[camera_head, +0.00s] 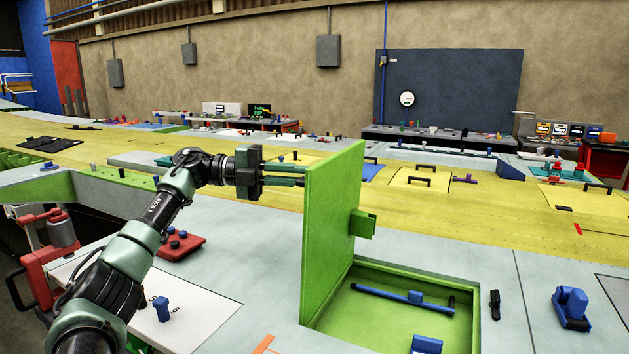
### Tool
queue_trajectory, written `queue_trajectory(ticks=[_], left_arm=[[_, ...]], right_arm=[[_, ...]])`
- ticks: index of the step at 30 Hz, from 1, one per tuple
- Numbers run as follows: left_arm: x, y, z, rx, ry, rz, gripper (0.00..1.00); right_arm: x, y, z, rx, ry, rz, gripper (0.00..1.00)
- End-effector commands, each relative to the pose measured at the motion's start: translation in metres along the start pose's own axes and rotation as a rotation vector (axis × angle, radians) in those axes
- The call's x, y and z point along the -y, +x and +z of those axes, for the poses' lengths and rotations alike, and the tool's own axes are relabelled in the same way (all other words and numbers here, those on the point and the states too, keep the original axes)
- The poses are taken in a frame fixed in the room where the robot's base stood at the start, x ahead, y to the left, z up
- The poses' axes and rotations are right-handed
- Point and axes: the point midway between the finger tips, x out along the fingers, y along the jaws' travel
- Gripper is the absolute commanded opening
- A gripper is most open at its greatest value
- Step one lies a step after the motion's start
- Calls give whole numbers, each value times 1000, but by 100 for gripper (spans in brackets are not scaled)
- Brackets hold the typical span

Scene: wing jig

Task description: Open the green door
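The green door (331,228) stands about upright at the left edge of a green-lined opening (455,331) in the grey work surface. A small green block-like handle (362,223) sticks out from its right face. My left gripper (300,175) is to the left of the door, with its fingers pointing right at the door's upper part. The fingers look apart, with nothing seen between them. Their tips are at the door's left face or edge; I cannot tell whether they touch it. My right gripper is not in view.
Inside the opening lie a blue bar (388,294) and a blue block (426,344). A blue clamp-like part (571,308) and a small black tool (495,304) lie to the right. A red part (181,245) lies near my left arm. A yellow panel (480,205) stretches behind.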

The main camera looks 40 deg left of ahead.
Motion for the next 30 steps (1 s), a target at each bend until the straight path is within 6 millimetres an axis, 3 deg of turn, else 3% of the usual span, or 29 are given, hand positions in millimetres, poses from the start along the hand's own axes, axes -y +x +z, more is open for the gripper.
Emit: queue_trajectory(ticks=[16,17,19,30], left_arm=[[-2,-7,3,-1,-9,-26,0],[-2,-7,3,-1,-9,-26,15],[-2,-7,3,-1,-9,-25,35],[-2,-10,3,0,-11,-25,35]], right_arm=[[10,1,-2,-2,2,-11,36],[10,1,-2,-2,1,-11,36],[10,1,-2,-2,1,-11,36],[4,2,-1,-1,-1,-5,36]])
